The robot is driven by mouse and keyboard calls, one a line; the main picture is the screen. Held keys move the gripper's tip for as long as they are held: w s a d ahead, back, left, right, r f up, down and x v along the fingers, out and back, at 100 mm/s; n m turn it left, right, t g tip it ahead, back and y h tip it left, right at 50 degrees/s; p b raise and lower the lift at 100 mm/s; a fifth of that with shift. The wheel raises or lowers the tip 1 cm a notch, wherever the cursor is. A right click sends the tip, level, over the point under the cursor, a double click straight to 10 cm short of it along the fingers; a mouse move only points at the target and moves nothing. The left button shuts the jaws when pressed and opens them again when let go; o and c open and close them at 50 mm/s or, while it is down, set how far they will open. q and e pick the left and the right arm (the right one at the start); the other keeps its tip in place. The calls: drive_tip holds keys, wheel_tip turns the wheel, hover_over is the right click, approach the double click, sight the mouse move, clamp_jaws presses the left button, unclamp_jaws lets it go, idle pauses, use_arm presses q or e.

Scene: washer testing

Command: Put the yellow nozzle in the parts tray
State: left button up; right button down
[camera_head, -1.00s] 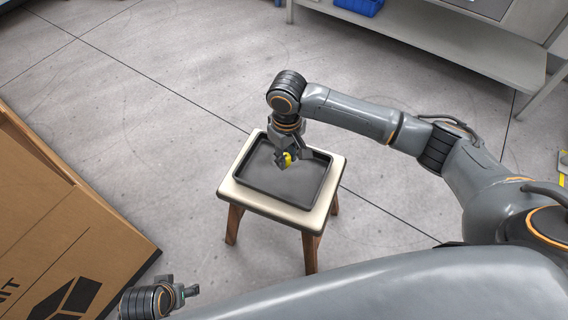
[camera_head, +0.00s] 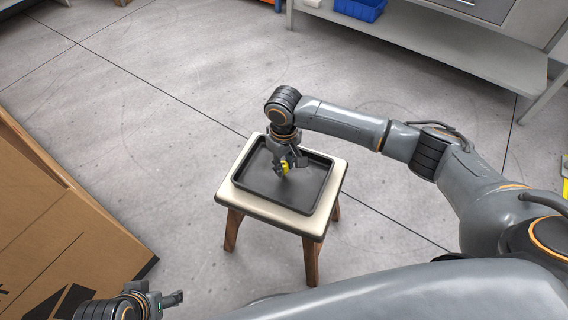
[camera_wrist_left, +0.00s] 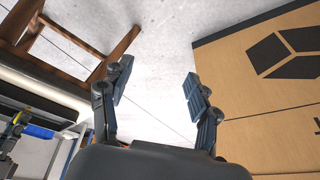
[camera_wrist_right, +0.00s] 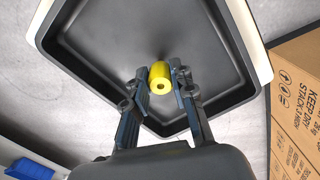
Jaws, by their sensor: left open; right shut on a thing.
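The yellow nozzle (camera_wrist_right: 160,79) is a short cylinder with a hole in its end face. My right gripper (camera_wrist_right: 164,80) is shut on it, inside the rim outline of the black parts tray. In the head view the nozzle (camera_head: 284,168) shows at the tips of my right gripper (camera_head: 286,165), over the tray floor. I cannot tell whether it touches the floor. The parts tray (camera_head: 262,197) lies on a small stool and is otherwise empty. My left gripper (camera_wrist_left: 155,92) is open and empty, away from the stool; its arm end shows at the bottom left of the head view.
The stool (camera_head: 224,192) has a cream top and wooden legs. A large cardboard box (camera_head: 60,220) stands at the left. A grey bench (camera_head: 440,55) with a blue bin (camera_head: 360,8) is at the back right. Bare floor surrounds the stool.

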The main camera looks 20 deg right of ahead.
sight(284, 164)
drive_tip(key=shift+f, duration=0.1)
drive_tip(key=c, duration=1.1)
unclamp_jaws()
use_arm(q)
drive_tip(key=shift+f, duration=0.2)
drive_tip(key=shift+f, duration=0.1)
wheel_tip(284, 164, down, 12)
drive_tip(key=p, duration=0.3)
drive_tip(key=shift+w+d+g+p, duration=0.15)
drive_tip(key=shift+w+g+p, duration=0.2)
drive_tip(key=shift+w+g, duration=0.1)
use_arm(e)
drive_tip(key=shift+r, duration=6.15)
use_arm(q)
drive_tip(key=shift+f, duration=0.1)
